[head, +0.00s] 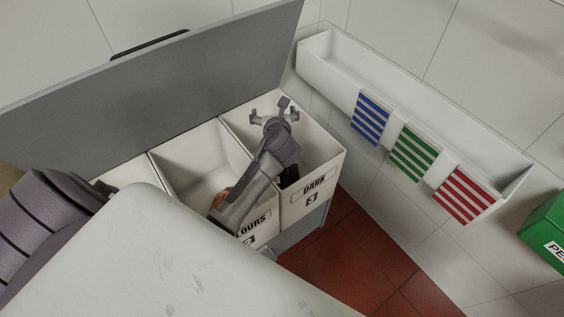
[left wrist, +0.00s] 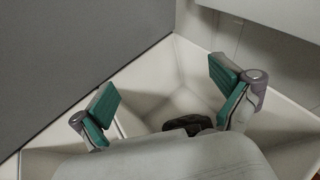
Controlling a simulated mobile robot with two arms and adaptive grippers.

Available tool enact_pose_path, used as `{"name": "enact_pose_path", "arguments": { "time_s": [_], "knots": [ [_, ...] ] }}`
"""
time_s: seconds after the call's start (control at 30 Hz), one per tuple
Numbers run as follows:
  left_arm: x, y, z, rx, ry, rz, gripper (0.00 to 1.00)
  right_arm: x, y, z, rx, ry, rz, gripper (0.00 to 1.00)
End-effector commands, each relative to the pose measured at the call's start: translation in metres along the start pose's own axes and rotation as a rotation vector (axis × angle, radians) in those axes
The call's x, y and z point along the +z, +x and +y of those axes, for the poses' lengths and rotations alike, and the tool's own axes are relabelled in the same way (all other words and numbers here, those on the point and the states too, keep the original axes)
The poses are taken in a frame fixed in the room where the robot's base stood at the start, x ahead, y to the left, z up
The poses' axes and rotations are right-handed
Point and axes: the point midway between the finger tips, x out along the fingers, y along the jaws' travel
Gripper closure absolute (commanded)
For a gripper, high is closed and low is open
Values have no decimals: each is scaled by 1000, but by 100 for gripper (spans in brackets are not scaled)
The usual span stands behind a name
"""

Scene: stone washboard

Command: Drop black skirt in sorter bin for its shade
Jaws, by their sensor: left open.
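The black skirt shows as a dark bundle (head: 290,177) low inside the bin marked DARK (head: 313,197), partly hidden behind my left arm. In the left wrist view the black cloth (left wrist: 188,124) lies down in the bin, beyond my gripper's body and apart from the fingers. My left gripper (head: 275,116) is over the back part of the DARK bin. Its two green-padded fingers (left wrist: 165,92) are spread wide with nothing between them. My right gripper is not in view.
The COLOURS bin (head: 200,150) stands left of the DARK bin, with something orange-brown (head: 218,199) near its front. A grey raised lid (head: 190,75) stands behind the bins. A white wall trough (head: 425,110) with striped cloths is at right. A green box (head: 545,230) is at the right edge.

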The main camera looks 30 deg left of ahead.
Motion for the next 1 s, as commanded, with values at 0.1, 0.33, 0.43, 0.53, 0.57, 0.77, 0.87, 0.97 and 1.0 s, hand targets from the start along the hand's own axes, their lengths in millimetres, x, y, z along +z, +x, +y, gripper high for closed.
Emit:
{"name": "enact_pose_path", "arguments": {
  "time_s": [0.1, 0.33, 0.43, 0.53, 0.57, 0.77, 0.87, 0.97, 1.0],
  "knots": [
    [0, -29, 0, -3, 0, 0, 0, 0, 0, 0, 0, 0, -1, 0],
    [0, -70, -1, -2, 0, 0, 0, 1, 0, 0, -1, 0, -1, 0],
    [0, -80, 0, -1, -1, -1, 0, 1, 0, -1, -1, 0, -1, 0],
    [1, -85, 0, 0, -1, -1, 0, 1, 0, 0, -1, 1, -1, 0],
    [0, -85, 0, 0, -1, -1, 0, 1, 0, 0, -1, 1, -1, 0],
    [0, -86, 0, 0, 0, -1, 0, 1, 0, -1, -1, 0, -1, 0],
    [0, -86, 0, 0, 0, -1, 0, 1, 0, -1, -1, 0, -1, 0],
    [1, -86, 0, 0, 0, -1, 0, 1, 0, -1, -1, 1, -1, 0],
    [2, -86, 0, 0, 0, -1, 0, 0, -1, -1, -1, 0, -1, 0]
  ]
}}
